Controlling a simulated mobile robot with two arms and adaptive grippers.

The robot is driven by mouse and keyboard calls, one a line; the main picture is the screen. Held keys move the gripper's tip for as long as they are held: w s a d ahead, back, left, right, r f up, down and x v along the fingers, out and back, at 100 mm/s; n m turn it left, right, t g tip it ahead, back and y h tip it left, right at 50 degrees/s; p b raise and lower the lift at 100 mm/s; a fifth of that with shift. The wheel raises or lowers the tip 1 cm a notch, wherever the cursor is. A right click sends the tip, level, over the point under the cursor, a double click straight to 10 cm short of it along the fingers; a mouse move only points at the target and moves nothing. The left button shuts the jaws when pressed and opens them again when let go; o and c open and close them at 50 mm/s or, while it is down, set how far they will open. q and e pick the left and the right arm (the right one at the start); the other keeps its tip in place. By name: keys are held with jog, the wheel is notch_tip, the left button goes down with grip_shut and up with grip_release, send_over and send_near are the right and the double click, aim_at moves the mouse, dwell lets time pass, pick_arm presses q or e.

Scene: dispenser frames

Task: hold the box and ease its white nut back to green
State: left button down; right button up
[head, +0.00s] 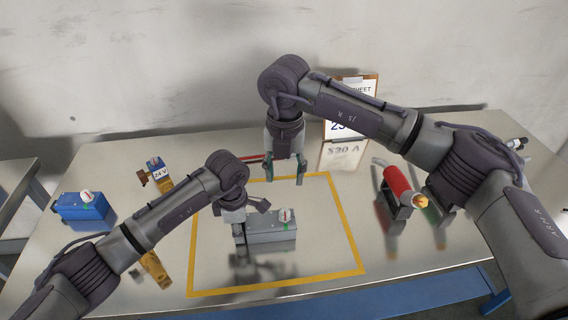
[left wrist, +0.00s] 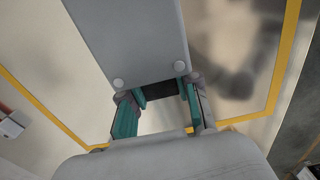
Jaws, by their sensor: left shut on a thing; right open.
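A grey box (head: 268,232) stands inside the yellow-outlined area, with a white nut (head: 285,215) on its top and a green mark (head: 283,226) just below the nut. The nut's exact pointing is too small to tell. My left gripper (head: 239,230) is shut on the left end of the grey box. The left wrist view shows the box (left wrist: 133,38) reaching away from between the teal finger pads (left wrist: 160,102). My right gripper (head: 287,172) is open and empty, above and behind the box, apart from the nut.
A blue box (head: 82,208) with a similar white knob stands at the left. A yellow and blue device (head: 160,177) labelled 24 V is near it. A clipboard sign (head: 343,155) stands at the back. A red cylinder (head: 397,180) lies at the right. The outlined area (head: 325,255) is otherwise clear.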

pick_arm(q)
jog(key=c, duration=0.8)
grip_release()
jog(key=shift+o, duration=0.2)
